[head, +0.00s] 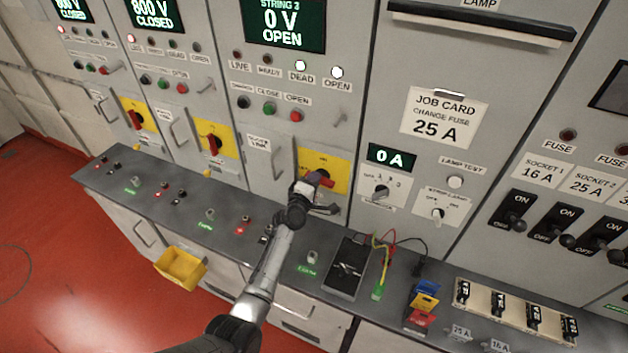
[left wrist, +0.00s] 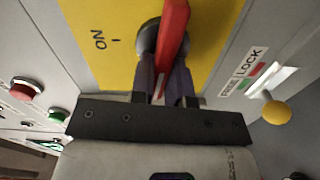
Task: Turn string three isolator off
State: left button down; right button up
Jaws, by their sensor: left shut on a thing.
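The string three isolator is a red handle (head: 325,180) on a yellow plate (head: 335,165), below the string 3 panel. My left gripper (head: 309,187) is at this handle and hides part of it. In the left wrist view the red handle (left wrist: 174,30) lies between the two fingers of my left gripper (left wrist: 165,85), which is shut on it. There the handle runs up the picture and does not point at the ON mark (left wrist: 98,40) to its left. The OFF mark is not readable. My right gripper is out of view.
The string 3 display (head: 284,25) reads 0 V OPEN; its DEAD lamp (head: 300,65) and OPEN lamp (head: 337,72) are lit. A yellow knob (left wrist: 276,112) shows by the FREE/LOCK label. A dark meter (head: 347,268) with leads lies on the grey ledge (head: 225,190).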

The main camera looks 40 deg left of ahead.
pick_arm(q)
jog(key=shift+f+n, duration=0.1)
jog(key=shift+n, duration=0.5)
jog(key=c, duration=1.1)
grip_release()
jog(key=v, duration=1.4)
jog(key=shift+p, duration=0.4)
